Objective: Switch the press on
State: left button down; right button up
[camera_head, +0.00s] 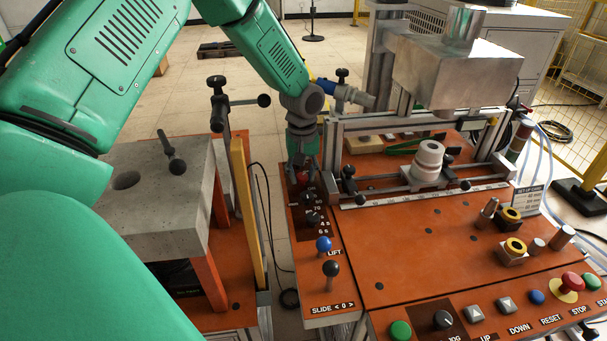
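The press is an orange-topped machine (430,235) with a grey metal head block (455,70) above a white stepped cylinder (428,160). My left gripper (302,178) points down at the far end of the press's narrow left side panel. A small red part shows between or just behind its dark fingers; I cannot tell whether they touch it or how far they are open. Nearer on this panel are black knobs (313,219), a blue-knobbed LIFT lever (323,244) and a black-knobbed SLIDE lever (331,268). My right gripper is not in view.
The front panel has a green button (400,330), a black JOG knob (443,320) and a red mushroom button (571,282) on yellow. A grey block on an orange stand (150,190) is at left. A metal frame with clamps (335,150) stands right beside my gripper.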

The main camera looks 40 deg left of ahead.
pick_arm(q)
jog(key=shift+w+a, duration=0.1)
jog(key=m+p, duration=0.2)
jog(key=m, duration=0.1)
jog(key=shift+r, duration=0.15)
jog(key=m+p, duration=0.2)
jog(key=m, duration=0.2)
jog(key=shift+w+m, duration=0.1)
jog(key=shift+m, duration=0.3)
jog(key=m+p, duration=0.1)
jog(key=m, duration=0.3)
jog(key=shift+w+m+p, duration=0.1)
jog(key=shift+m+p, duration=0.2)
jog(key=shift+p, duration=0.05)
jog(key=m+p, duration=0.1)
jog(key=m, duration=0.4)
jog(key=shift+m, duration=0.4)
jog(key=c, duration=1.2)
grip_release()
jog(key=shift+f, duration=0.2)
